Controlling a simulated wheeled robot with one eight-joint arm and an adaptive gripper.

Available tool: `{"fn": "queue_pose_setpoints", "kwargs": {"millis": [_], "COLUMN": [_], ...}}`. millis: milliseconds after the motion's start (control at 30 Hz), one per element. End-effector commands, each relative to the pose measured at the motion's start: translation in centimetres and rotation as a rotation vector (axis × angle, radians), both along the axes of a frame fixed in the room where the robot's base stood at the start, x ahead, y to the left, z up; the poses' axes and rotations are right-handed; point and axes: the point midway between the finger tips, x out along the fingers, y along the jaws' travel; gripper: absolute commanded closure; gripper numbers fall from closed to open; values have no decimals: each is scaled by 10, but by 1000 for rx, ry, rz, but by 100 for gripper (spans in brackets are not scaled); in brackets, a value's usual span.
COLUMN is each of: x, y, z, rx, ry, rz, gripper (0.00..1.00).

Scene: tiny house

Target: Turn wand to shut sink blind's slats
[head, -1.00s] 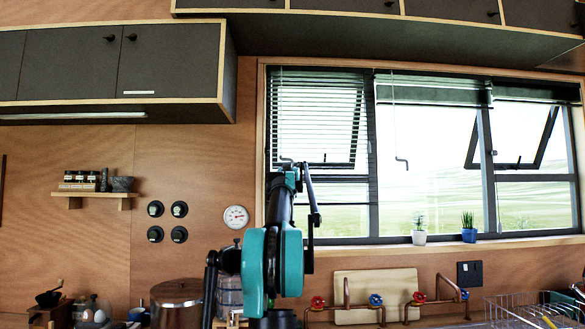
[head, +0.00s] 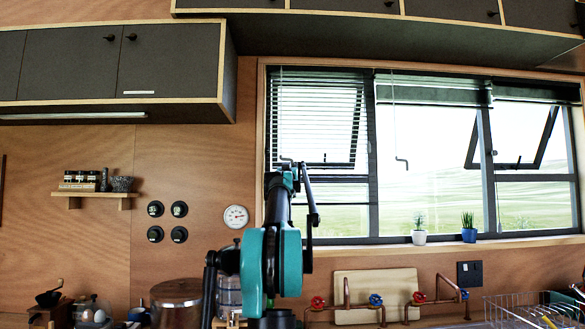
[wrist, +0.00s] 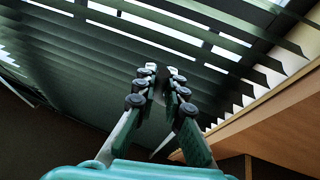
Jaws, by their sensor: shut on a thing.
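The lowered blind (head: 318,112) covers the left window pane in the head view. Bright strips show between its slats, so they are not fully shut. Its thin wand (head: 281,120) hangs along the blind's left side, with its cranked lower end at my gripper (head: 287,168). In the wrist view, my gripper (wrist: 160,80) has its fingers close together just in front of the slats (wrist: 75,70). It is shut on the wand, though the fingers hide most of the held part.
A second wand (head: 396,120) with a cranked end hangs at the middle pane, below a raised blind (head: 430,90). Two potted plants (head: 419,231) stand on the sill. Taps (head: 376,300) and a board (head: 375,290) are below the window. Upper cabinets (head: 170,65) overhang at left.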

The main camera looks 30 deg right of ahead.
Motion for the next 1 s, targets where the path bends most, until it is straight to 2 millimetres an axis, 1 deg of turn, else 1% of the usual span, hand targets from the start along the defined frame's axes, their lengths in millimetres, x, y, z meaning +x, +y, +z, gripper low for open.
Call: {"fn": "queue_pose_setpoints", "kwargs": {"millis": [267,467,800,1000], "x": [-3,-7,-15,-19], "y": [5,9,22,28], "z": [0,0,-1,0], "rx": [1,3,2,1], "ry": [-1,-2,0,0], "rz": [-112,-238,-547,-689], "gripper": [100,100,100,100]}}
